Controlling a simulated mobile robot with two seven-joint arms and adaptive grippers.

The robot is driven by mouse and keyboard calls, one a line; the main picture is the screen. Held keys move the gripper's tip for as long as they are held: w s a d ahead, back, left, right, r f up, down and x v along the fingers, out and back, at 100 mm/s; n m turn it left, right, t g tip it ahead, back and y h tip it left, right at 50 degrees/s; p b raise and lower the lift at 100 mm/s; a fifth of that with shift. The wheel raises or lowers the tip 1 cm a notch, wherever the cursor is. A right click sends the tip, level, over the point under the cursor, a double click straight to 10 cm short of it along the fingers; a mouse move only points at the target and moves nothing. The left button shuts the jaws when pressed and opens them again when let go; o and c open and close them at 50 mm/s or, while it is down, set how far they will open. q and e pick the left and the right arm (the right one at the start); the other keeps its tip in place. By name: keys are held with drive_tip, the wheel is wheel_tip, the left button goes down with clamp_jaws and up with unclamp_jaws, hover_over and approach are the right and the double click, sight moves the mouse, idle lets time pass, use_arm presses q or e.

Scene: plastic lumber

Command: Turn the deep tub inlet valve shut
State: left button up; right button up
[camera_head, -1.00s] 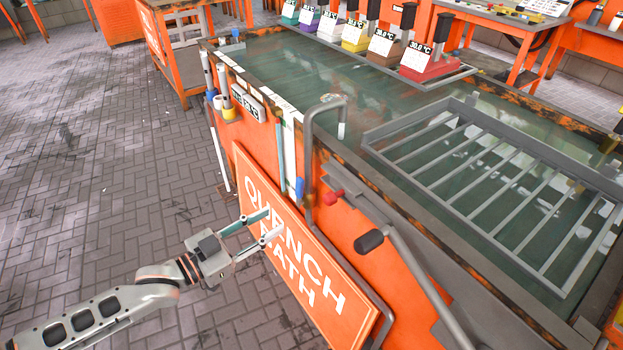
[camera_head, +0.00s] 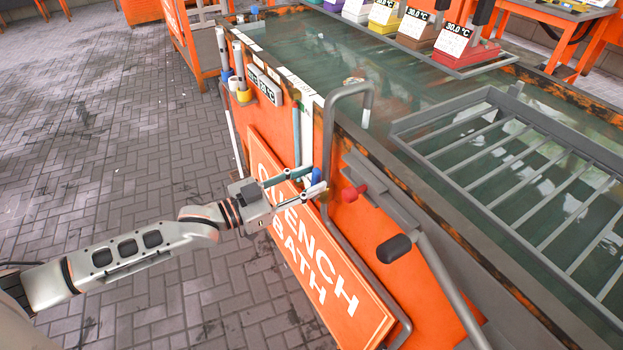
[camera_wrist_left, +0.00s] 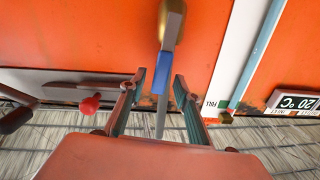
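The inlet valve shows a blue lever sleeve (camera_head: 317,173) on the orange tub's side, beside the grey bent pipe. In the left wrist view the blue sleeve (camera_wrist_left: 160,80) sits on a grey lever below a brass-coloured body (camera_wrist_left: 172,22). My left gripper (camera_head: 316,180) is open at the lever. In the left wrist view its fingertips (camera_wrist_left: 159,80) stand on either side of the blue sleeve, with visible gaps. Whether they reach to its depth is hard to tell. My right gripper is not in view.
A red knob (camera_head: 352,193) and a dark-gripped lever (camera_head: 394,249) lie right of the valve. The grey bent pipe (camera_head: 330,130) rises close by. The QUENCH BATH sign (camera_head: 320,265) hangs below. A 20 °C display (camera_head: 264,86) is left. The paved floor (camera_head: 120,150) at left is open.

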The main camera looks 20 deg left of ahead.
use_arm(q)
drive_tip(key=shift+w+d, duration=0.2)
drive_tip(key=shift+w, duration=0.1)
clamp_jaws()
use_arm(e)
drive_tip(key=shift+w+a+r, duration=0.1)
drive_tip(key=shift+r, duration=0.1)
